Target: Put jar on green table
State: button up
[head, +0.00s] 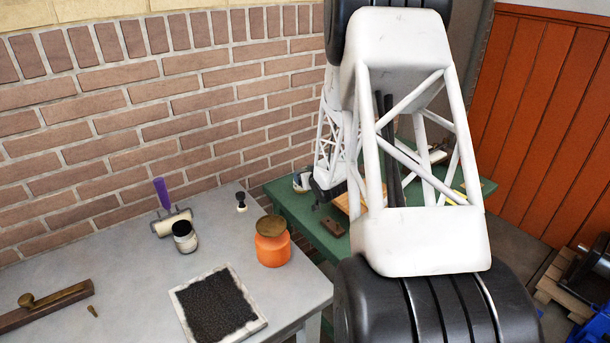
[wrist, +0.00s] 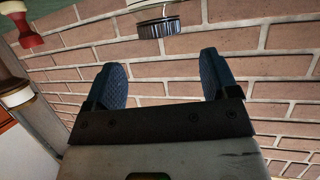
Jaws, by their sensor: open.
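A small white jar with dark parts (head: 302,182) stands on the left part of the green table (head: 305,218), close to the brick wall. My gripper (head: 322,192) is just to its right in the head view, partly hidden by my arm. In the wrist view my gripper (wrist: 165,82) is open, with nothing between its two blue fingers. A pale jar with a black ridged lid (wrist: 158,28) shows beyond the fingertips, apart from them and cut off by the top edge. It looks like the same jar.
The grey table (head: 130,270) holds an orange pot with a brown lid (head: 272,248), a dark-labelled jar (head: 185,237), a roller (head: 172,222), a black slab (head: 217,305) and a plane (head: 45,305). A wooden block (head: 350,205) lies on the green table. My arm hides much of it.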

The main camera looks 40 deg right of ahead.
jog(key=shift+v, duration=2.1)
jog(key=shift+r, duration=0.1)
jog(key=s+a+r+g, duration=0.3)
jog(key=s+a+r, duration=0.4)
jog(key=a, duration=0.4)
jog(key=s+a+r+g, duration=0.2)
jog(key=s+a+r, duration=0.2)
jog(key=a+r, duration=0.6)
jog(key=s+a+r+g+y, duration=0.1)
jog(key=s+a+g, duration=0.1)
jog(key=s+a, duration=0.4)
jog(key=s+a+r+n+g+y, duration=0.1)
jog(key=s+a, duration=0.5)
jog(key=s, duration=0.6)
jog(key=s+a+r+n+g+y, duration=0.1)
jog(key=s+a+r+g, duration=0.1)
jog(key=s+a, duration=0.4)
jog(key=s+r, duration=0.1)
jog(key=s, duration=0.2)
jog(key=shift+r+g, duration=0.2)
jog(key=shift+g, duration=0.1)
